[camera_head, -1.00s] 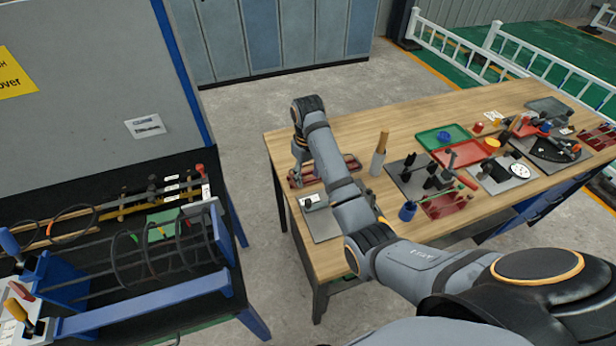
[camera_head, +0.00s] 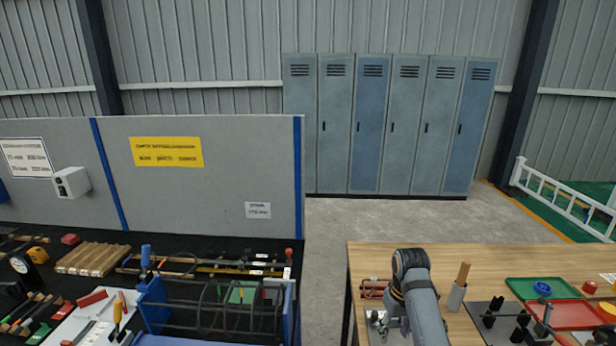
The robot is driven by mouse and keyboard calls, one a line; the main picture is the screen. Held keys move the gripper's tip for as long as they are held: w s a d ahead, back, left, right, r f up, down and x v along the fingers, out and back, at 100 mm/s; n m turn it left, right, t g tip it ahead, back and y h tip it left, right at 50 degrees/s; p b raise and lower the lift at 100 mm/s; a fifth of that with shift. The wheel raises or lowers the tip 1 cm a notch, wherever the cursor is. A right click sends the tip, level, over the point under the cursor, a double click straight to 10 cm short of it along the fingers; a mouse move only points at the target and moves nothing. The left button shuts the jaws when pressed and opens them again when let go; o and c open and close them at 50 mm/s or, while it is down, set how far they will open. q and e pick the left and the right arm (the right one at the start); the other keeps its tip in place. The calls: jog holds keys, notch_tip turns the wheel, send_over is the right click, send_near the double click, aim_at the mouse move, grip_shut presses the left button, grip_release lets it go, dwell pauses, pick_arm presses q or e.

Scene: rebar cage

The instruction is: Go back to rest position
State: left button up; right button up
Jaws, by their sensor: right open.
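My right arm reaches over the wooden table at the lower right. My right gripper (camera_head: 382,328) hangs at the table's left end, close to a grey plate (camera_head: 372,315) and a dark red tray (camera_head: 372,289). Its jaws are open and I see nothing held in them. The fingertips are small and partly hidden by my arm link. My left gripper is not in view.
The rebar cage (camera_head: 235,311) sits in a blue-ended fixture on the black bench at left. A grey partition (camera_head: 225,190) stands behind it. A floor gap (camera_head: 325,265) separates bench and table. Green (camera_head: 541,289) and red (camera_head: 568,314) trays lie right of my arm.

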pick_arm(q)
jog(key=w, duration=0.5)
pick_arm(e)
jog(key=s+d+f+m+t, duration=0.1)
jog(key=s+f, duration=0.3)
jog(key=s, duration=0.3)
jog(key=s+d+f+t, duration=0.1)
jog(key=s+d+f, duration=0.1)
jog(key=s+f, duration=0.35)
jog(key=s+r+t, duration=0.1)
jog(key=s+r, duration=0.3)
jog(key=s, duration=0.7)
notch_tip(320, 180, down, 29)
jog(key=s+d+h+b, duration=0.1)
jog(key=s+d+b, duration=0.1)
jog(key=s+b, duration=0.15)
pick_arm(q)
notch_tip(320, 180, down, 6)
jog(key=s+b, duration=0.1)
jog(key=b, duration=0.1)
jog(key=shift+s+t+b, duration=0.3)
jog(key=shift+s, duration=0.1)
pick_arm(e)
jog(key=s+f+m+g, duration=0.1)
jog(key=s+f, duration=1.7)
jog(key=f, duration=0.1)
jog(key=shift+d+f+g, duration=0.15)
jog(key=shift+d+g, duration=0.25)
jog(key=shift+d, duration=0.05)
